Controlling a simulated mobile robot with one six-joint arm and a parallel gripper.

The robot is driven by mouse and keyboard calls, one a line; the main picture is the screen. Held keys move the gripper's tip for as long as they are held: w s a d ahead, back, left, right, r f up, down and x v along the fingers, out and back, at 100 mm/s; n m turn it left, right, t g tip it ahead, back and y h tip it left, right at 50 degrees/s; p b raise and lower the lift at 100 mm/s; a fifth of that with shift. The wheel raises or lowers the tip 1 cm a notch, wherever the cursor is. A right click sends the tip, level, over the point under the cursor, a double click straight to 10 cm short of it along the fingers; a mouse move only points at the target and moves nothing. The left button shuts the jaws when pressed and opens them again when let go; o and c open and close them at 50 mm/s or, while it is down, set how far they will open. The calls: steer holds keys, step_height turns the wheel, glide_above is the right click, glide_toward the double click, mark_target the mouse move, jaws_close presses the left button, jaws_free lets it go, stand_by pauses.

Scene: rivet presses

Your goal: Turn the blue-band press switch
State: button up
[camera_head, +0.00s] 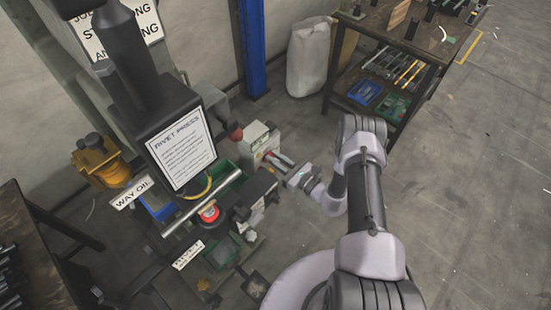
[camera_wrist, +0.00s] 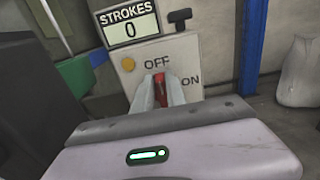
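A light grey switch box (camera_head: 259,139) stands beside the press marked RIVET PRESS (camera_head: 181,145). In the wrist view the box (camera_wrist: 185,55) bears the words OFF at the top and ON at the right, with a red switch handle (camera_wrist: 160,84) below OFF. The handle appears upright, pointing toward OFF. My gripper (camera_wrist: 161,86) has a finger on each side of the handle, close against it, and appears shut on it. In the head view my gripper (camera_head: 277,161) reaches the box from the right. I cannot make out a blue band on the press.
A STROKES counter (camera_wrist: 129,29) reading 0 and an amber round part (camera_wrist: 128,64) are on the box. A red button (camera_head: 209,212) is at the press front. A blue post (camera_head: 252,45), white sack (camera_head: 312,55) and workbench (camera_head: 400,45) stand behind. Floor at right is clear.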

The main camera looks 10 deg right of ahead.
jaws_close()
steer(key=shift+f+m, duration=0.1)
steer(key=shift+m, duration=0.2)
steer(key=shift+w+d+f+m+b, duration=0.25)
steer(key=shift+m+b, duration=0.8)
steer(key=shift+m, duration=1.8)
steer(key=shift+w+d+f+m+b, duration=0.1)
steer(key=shift+d+f+m+b, duration=0.25)
steer(key=shift+m+b, duration=1.65)
steer(key=shift+w+d+f+m+b, duration=0.1)
steer(key=shift+w+d+f+m, duration=0.2)
steer(key=shift+m, duration=3.45)
steer(key=shift+s+a, duration=0.1)
steer(key=shift+s, duration=0.05)
steer(key=o, duration=0.6)
jaws_free()
steer(key=shift+c, duration=0.2)
